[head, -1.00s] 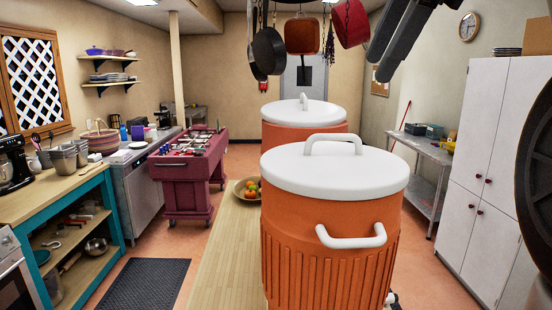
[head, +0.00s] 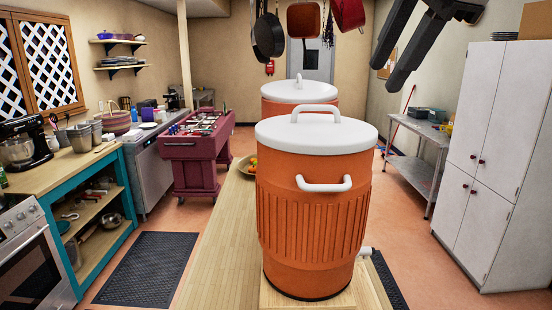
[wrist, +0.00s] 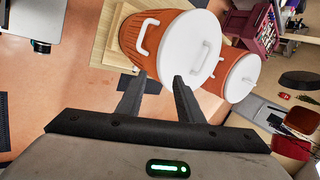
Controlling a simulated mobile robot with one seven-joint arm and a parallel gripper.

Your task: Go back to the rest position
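My gripper (head: 393,62) hangs at the top right of the head view, in the air to the right of the hanging pans. Its two dark fingers are apart with nothing between them. In the wrist view my gripper (wrist: 160,85) also shows open and empty, with the near orange cooler behind the fingertips. The task names no other object.
A large orange cooler with white lid (head: 315,215) stands on the wooden counter (head: 222,265), a second cooler (head: 300,92) behind it. Pans (head: 268,37) hang above. A white cabinet (head: 490,160) is at right. A stove (head: 38,262) is at left.

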